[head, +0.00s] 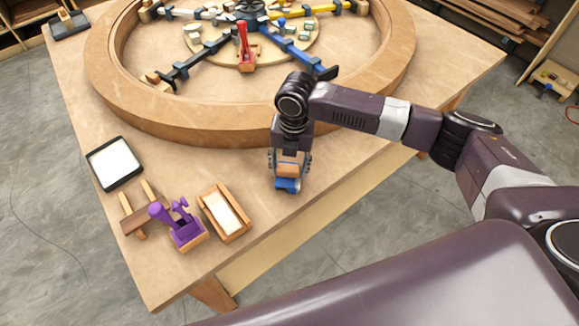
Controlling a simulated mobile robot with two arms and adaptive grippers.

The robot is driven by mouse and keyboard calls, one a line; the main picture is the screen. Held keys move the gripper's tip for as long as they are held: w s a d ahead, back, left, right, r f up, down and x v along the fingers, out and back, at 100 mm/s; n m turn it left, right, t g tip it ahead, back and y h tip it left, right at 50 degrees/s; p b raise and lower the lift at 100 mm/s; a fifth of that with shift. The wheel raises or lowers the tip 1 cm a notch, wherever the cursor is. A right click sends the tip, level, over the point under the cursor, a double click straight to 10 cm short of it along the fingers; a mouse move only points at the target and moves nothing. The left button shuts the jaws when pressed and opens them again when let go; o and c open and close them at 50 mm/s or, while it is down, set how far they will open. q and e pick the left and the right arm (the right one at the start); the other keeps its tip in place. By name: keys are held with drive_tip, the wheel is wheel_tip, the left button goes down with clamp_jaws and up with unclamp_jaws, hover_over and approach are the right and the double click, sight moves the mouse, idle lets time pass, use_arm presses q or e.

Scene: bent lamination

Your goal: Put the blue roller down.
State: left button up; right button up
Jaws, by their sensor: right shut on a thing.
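The blue roller (287,185) has a blue lower part and an orange-tan upper part. It is upright between the fingers of my right gripper (290,172), just in front of the large wooden ring. My right gripper points down and is shut on it. The roller is at or very near the table top (262,235); I cannot tell whether it touches. The fingers hide part of its sides. My left gripper is not in view.
The curved wooden ring (200,122) with clamps stands behind the roller. To the left are a white-topped black tray (114,162), a purple tool (182,230) and a wooden box with a white pad (224,211). Bare table lies between the box and roller.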

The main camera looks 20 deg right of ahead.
drive_tip(key=shift+s+d+f, duration=0.15)
drive_tip(key=shift+s+f, duration=0.15)
drive_tip(key=shift+f, duration=0.3)
drive_tip(key=shift+c, duration=0.4)
drive_tip(key=o, duration=1.1)
drive_tip(key=shift+f, duration=0.1)
drive_tip(key=o, duration=0.4)
drive_tip(key=shift+w+f, duration=0.1)
drive_tip(key=shift+w, duration=0.05)
drive_tip(key=shift+o, duration=0.2)
drive_tip(key=shift+r, duration=0.25)
drive_tip(key=shift+r, duration=0.25)
wheel_tip(320, 180, up, 13)
drive_tip(key=b, duration=0.2)
drive_tip(key=shift+d, duration=0.25)
drive_tip(key=shift+f, duration=0.2)
